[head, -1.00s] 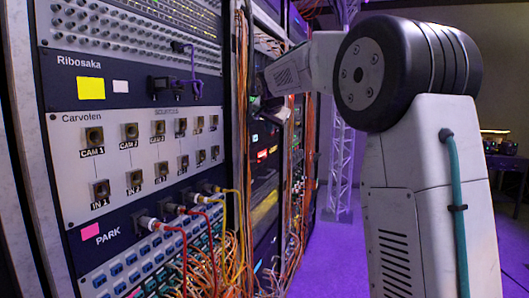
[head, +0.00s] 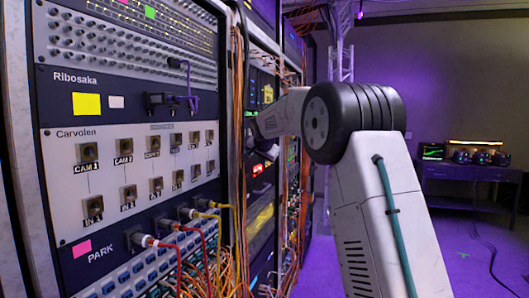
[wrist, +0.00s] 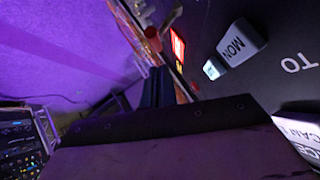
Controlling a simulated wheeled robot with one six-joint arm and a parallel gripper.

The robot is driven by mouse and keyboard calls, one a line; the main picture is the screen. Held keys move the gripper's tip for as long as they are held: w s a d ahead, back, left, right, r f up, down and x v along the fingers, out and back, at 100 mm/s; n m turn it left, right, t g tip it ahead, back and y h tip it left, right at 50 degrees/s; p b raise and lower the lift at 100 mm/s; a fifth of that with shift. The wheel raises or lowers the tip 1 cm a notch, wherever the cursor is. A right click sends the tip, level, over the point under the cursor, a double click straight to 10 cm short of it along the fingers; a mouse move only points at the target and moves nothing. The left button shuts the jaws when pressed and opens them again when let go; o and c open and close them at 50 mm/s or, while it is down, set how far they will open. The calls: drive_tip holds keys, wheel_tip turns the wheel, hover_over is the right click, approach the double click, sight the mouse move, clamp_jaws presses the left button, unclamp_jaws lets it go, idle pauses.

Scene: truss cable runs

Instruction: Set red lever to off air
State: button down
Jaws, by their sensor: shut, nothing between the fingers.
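My gripper (wrist: 165,84) shows in the wrist view as dark fingers past a wide dark body, shut and empty, beside a dark panel face. In the head view my gripper (head: 266,148) is a small dark shape at the rack front, partly hidden by my arm. No red lever can be made out for certain. A red lit patch (wrist: 178,46) shows just beyond the fingers in the wrist view, too blurred to tell what it is. A red lit display (head: 257,168) shows on the rack below my gripper in the head view.
Orange cables (head: 236,110) hang along the rack edge. A patch panel marked Carvolen (head: 135,165) stands at left. A desk (head: 470,183) stands far right; the purple floor between is open.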

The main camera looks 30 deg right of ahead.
drive_tip(key=shift+w+a+f, duration=0.2)
drive_tip(key=shift+f, duration=0.3)
drive_tip(key=shift+w+a+f, duration=0.15)
drive_tip(key=shift+f, duration=0.35)
